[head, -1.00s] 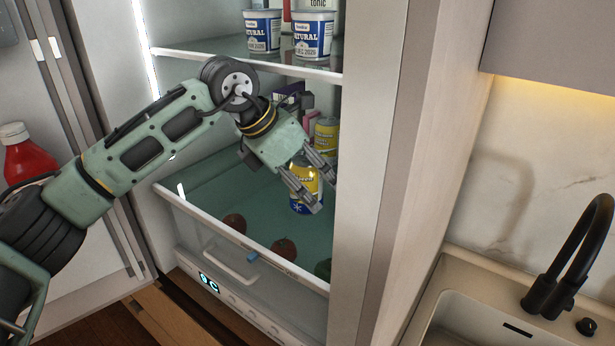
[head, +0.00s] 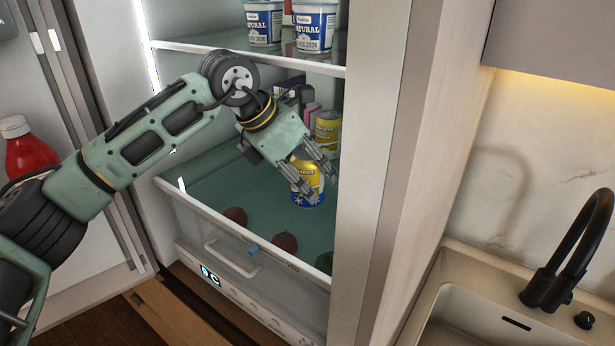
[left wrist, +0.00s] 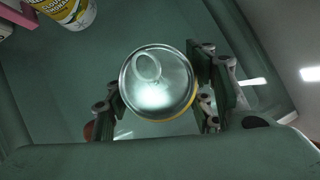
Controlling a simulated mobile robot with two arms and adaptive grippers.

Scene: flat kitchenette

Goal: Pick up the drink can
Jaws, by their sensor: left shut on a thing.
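The drink can (head: 304,181), yellow and blue with a silver top, is upright between the fingers of my left gripper (head: 320,181), on the lower fridge shelf or just above it; I cannot tell which. In the left wrist view the can's round silver lid and pull tab (left wrist: 158,85) show from above, with a finger on each side. My left gripper (left wrist: 164,100) is shut on the can. A second yellow can (head: 327,131) stands behind it, and part of it shows at the top left of the left wrist view (left wrist: 68,10). My right gripper is not in view.
A glass shelf (head: 250,57) with yogurt tubs (head: 314,28) is above my arm. A clear drawer (head: 215,225) with round produce (head: 284,243) is below. The fridge's side wall (head: 365,170) is close on the right. A red bottle (head: 30,150) is at the left.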

